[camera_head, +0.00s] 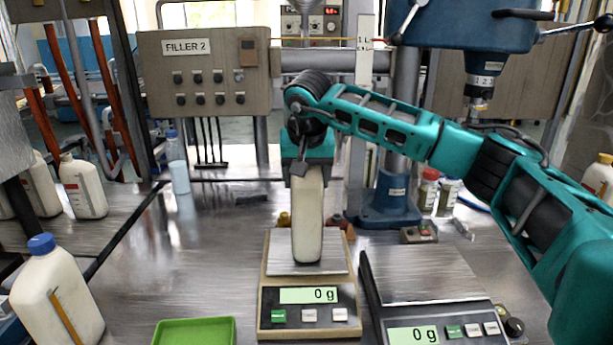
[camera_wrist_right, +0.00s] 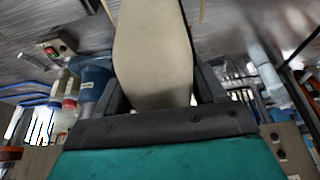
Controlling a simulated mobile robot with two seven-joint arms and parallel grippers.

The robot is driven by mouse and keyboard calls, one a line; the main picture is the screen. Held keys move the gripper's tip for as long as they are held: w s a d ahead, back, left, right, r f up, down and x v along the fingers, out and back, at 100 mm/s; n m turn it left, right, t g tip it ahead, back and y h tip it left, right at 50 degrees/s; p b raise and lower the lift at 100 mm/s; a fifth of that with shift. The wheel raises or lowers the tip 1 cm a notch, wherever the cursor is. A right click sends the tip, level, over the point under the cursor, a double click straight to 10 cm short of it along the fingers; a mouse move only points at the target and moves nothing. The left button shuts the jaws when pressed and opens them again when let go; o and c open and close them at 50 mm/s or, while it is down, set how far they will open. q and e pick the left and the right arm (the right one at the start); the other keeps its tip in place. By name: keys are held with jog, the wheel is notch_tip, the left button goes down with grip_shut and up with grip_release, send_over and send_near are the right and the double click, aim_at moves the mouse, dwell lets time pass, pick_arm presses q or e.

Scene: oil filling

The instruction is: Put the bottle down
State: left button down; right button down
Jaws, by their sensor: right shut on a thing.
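A cream-white bottle (camera_head: 307,215) hangs upright from my right gripper (camera_head: 308,167), over the pan of the middle scale (camera_head: 268,290). The gripper is shut on the bottle's upper part and hides its top. The bottle's base appears at or just above the pan; I cannot tell whether it touches. The scale's display reads 0 g. In the right wrist view the bottle (camera_wrist_right: 152,50) lies between the two dark fingers. My left gripper is not in view.
A second scale (camera_head: 425,275), also reading 0 g, stands close on the right with an empty pan. A green tray (camera_head: 195,333) lies at the front left. A blue-capped bottle (camera_head: 58,295) stands at the far left. A blue press stand (camera_head: 390,205) is behind.

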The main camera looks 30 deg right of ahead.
jog(key=shift+c, duration=0.5)
grip_release()
jog(key=shift+f, duration=0.1)
jog(key=v, duration=1.2)
jog(key=shift+p, duration=0.3)
jog(key=shift+a, duration=0.1)
jog(key=shift+s, duration=0.1)
